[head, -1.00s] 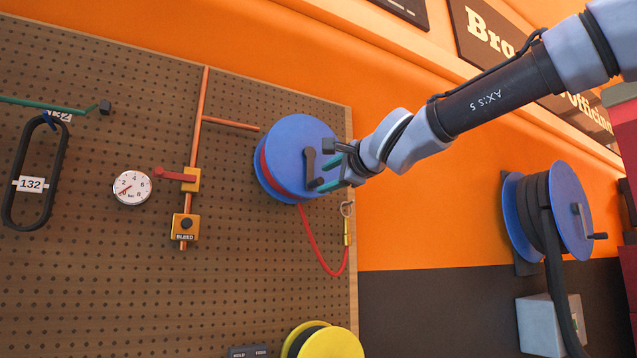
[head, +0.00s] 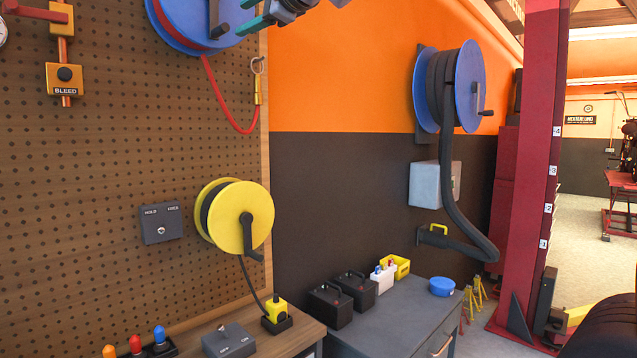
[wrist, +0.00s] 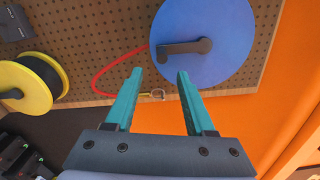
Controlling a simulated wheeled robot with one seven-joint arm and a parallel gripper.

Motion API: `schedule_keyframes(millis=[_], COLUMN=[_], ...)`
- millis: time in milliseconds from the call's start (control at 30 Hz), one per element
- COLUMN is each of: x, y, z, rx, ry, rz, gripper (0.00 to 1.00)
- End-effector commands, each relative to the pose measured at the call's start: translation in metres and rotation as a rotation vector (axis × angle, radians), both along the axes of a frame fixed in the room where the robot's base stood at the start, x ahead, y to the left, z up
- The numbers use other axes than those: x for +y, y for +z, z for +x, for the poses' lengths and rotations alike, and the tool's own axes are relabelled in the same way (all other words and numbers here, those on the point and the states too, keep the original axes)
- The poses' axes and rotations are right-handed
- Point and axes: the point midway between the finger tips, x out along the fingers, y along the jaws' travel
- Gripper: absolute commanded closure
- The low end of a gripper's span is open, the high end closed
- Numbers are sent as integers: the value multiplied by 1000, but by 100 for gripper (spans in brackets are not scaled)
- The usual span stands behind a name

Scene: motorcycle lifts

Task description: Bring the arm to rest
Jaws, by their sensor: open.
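My gripper (wrist: 159,78) shows in the wrist view with its two teal fingers apart and nothing between them. Past the fingertips is the blue hose reel (wrist: 205,30) with its dark crank, mounted on the pegboard. I cannot tell the gap between fingertips and reel. In the head view, only the end of my gripper (head: 256,14) shows at the top edge, beside the right part of the blue reel (head: 180,25). The rest of my arm is mostly out of the head view.
A red hose (head: 222,105) hangs from the blue reel. A yellow reel (head: 230,217) sits lower on the pegboard (head: 100,190). Another blue reel (head: 470,85) with a black hose is on the wall. A grey bench (head: 400,320) holds batteries. A red lift post (head: 530,160) stands right.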

Motion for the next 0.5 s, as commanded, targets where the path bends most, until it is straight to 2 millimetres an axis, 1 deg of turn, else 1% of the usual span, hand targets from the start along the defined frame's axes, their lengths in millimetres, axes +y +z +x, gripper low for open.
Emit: schedule_keyframes(millis=[67,167,200,267,300,333,367,400,433,467,500], x=[-16,-57,-79,-116,-142,-162,-181,-207,-225,-244,-269], y=[-7,-29,-42,-65,-83,-96,-108,-126,-139,-152,-170], z=[8,23,30,37,40,42,42,41,39,36,30], rx=[-26,-82,-106,-134,-145,-150,-152,-148,-143,-133,-117], ry=[-15,-41,-54,-70,-78,-84,-87,-89,-91,-90,-88], rz=[-49,-187,-262,-389,-476,-541,-602,-682,-739,-795,-867], gripper=[45,45,45,45,45,45,45,45,45,45,45])
